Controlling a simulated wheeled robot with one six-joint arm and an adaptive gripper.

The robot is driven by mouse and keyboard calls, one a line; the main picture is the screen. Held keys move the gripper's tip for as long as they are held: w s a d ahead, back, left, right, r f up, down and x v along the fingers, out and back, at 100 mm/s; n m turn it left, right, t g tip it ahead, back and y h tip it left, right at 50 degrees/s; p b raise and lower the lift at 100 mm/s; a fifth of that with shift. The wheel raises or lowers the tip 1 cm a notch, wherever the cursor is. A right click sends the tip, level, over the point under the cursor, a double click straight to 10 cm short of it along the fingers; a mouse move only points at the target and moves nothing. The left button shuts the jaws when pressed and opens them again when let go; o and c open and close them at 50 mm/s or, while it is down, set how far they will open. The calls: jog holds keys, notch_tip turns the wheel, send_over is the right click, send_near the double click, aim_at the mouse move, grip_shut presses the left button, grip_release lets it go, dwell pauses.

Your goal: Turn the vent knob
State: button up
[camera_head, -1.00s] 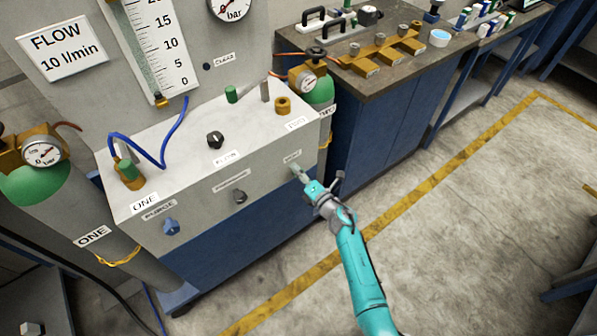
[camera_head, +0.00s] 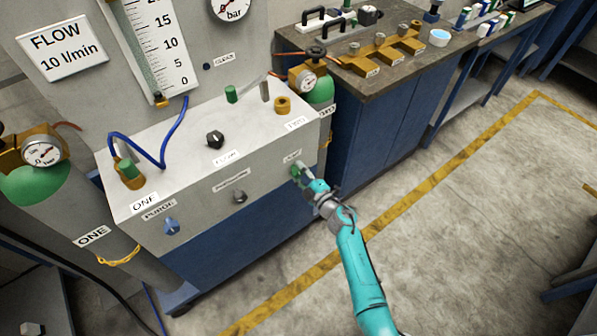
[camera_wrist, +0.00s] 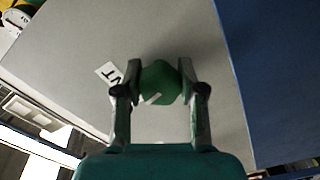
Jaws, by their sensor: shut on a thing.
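The green vent knob (camera_wrist: 160,83) sits on the front face of the grey panel box, beside a white label (camera_wrist: 109,74) partly hidden by a finger, with "NT" readable. My gripper (camera_wrist: 163,90) has one finger on each side of the knob and is shut on it. A pale mark shows on the knob's near side. In the head view my gripper (camera_head: 300,173) reaches the right end of the box's front face, and a little of the green knob (camera_head: 294,171) shows there.
On the same front face are a blue purge knob (camera_head: 171,227) at the left and a dark knob (camera_head: 239,197) in the middle. The box top (camera_head: 185,170) carries a black knob (camera_head: 215,139) and green-capped fittings. The floor at the right is clear.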

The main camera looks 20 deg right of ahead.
jog(key=shift+f+m, duration=0.1)
jog(key=shift+m, duration=1.4)
jog(key=o, duration=1.2)
jog(key=shift+c, duration=0.2)
jog(key=v, duration=1.2)
jog(key=shift+s, duration=0.1)
